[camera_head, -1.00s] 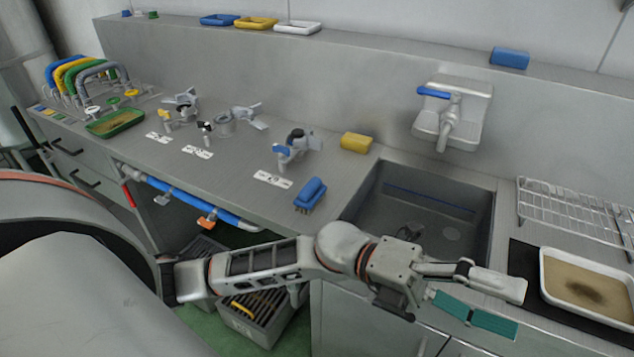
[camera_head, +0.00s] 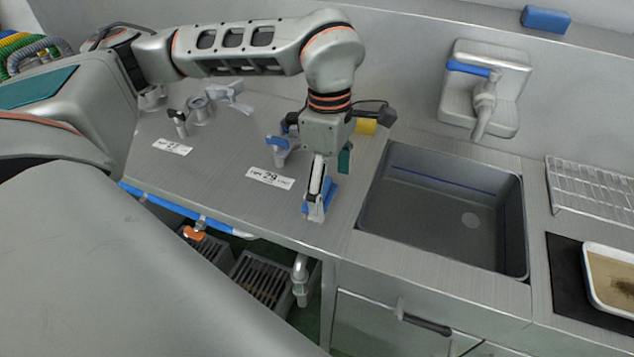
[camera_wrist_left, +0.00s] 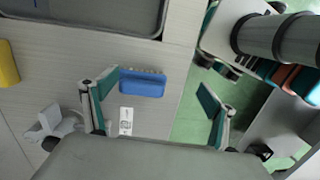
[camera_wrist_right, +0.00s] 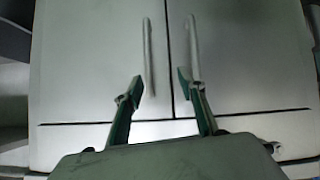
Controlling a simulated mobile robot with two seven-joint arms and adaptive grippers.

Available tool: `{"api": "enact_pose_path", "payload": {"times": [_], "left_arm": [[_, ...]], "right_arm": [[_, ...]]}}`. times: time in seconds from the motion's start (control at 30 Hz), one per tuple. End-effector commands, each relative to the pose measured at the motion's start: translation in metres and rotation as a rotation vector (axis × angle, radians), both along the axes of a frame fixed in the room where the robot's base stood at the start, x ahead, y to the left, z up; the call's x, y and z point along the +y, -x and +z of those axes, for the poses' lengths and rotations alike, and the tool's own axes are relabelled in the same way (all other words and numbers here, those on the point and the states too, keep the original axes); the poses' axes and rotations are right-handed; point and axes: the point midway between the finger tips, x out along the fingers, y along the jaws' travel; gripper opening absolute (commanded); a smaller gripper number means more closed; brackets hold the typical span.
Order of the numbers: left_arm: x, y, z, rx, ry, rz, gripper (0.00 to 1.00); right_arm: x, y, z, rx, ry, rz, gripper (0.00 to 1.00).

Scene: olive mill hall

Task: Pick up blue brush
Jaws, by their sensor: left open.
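The blue brush (camera_head: 331,196) lies on the grey counter left of the sink, partly hidden behind a finger of my left gripper (camera_head: 331,188). In the left wrist view the brush (camera_wrist_left: 142,85) lies with its bristle edge showing along one side. My left gripper (camera_wrist_left: 160,82) is open above it and points down, with the brush between its fingers but nearer one of them. I see no grip on it. My right gripper (camera_wrist_right: 160,82) is open and empty, in front of pale cabinet doors (camera_wrist_right: 100,60).
The sink (camera_head: 440,210) is right of the brush. A yellow sponge-like block (camera_head: 366,126) and a valve with a blue part (camera_head: 278,146) stand close behind my left gripper. A white label (camera_head: 270,178) lies left of the brush. The tap (camera_head: 486,100) is above the sink.

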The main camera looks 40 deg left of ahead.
Motion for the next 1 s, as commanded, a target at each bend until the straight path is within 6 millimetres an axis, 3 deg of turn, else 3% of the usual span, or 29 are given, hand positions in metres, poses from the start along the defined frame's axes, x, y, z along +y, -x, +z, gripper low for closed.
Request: {"api": "enact_pose_path", "payload": {"times": [0.1, 0.2, 0.57, 0.8, 1.0], "left_arm": [[0.023, -0.009, 0.010, -0.040, -0.069, 0.025, 0.85], [0.031, -0.010, 0.011, -0.049, -0.093, 0.035, 0.85], [0.031, -0.010, -0.024, -0.047, -0.095, 0.035, 0.85], [0.030, -0.009, -0.057, -0.047, -0.094, 0.036, 0.85], [0.030, -0.010, -0.065, -0.050, -0.093, 0.036, 0.85]], "right_arm": [[0.000, 0.000, 0.000, 0.000, -0.001, -0.001, 0.40], [0.000, 0.000, -0.001, 0.000, -0.001, -0.001, 0.40], [0.000, 0.001, -0.002, 0.002, 0.001, 0.000, 0.40], [-0.001, 0.001, -0.003, 0.002, 0.001, 0.000, 0.40], [0.000, 0.001, -0.003, 0.003, 0.001, 0.000, 0.40]]}}
